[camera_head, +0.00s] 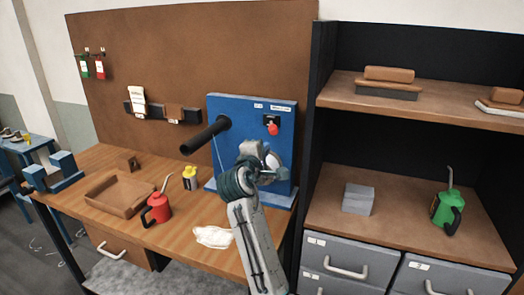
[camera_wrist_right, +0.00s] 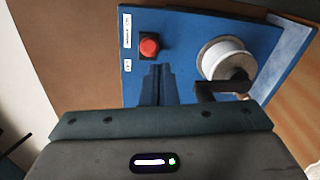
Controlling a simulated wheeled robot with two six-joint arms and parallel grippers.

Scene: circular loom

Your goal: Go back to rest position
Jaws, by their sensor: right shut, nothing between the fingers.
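My right arm reaches up from the bottom in the head view. Its gripper (camera_head: 268,168) is in front of the blue loom panel (camera_head: 226,108), below the red button (camera_head: 272,129). In the right wrist view the fingers (camera_wrist_right: 158,72) are shut and empty, pointing at the panel just below the red button (camera_wrist_right: 149,47). A white spool (camera_wrist_right: 228,58) and a black crank (camera_wrist_right: 222,89) are beside them on the right. In the head view my arm hides part of the panel. My left gripper is not in view.
A black rod (camera_head: 203,137) sticks out of the panel. A red oil can (camera_head: 157,208), wooden tray (camera_head: 118,197), yellow bottle (camera_head: 190,180) and white cloth (camera_head: 212,237) are on the workbench. Shelves with a grey box (camera_head: 358,199) and green can (camera_head: 446,210) stand at the right.

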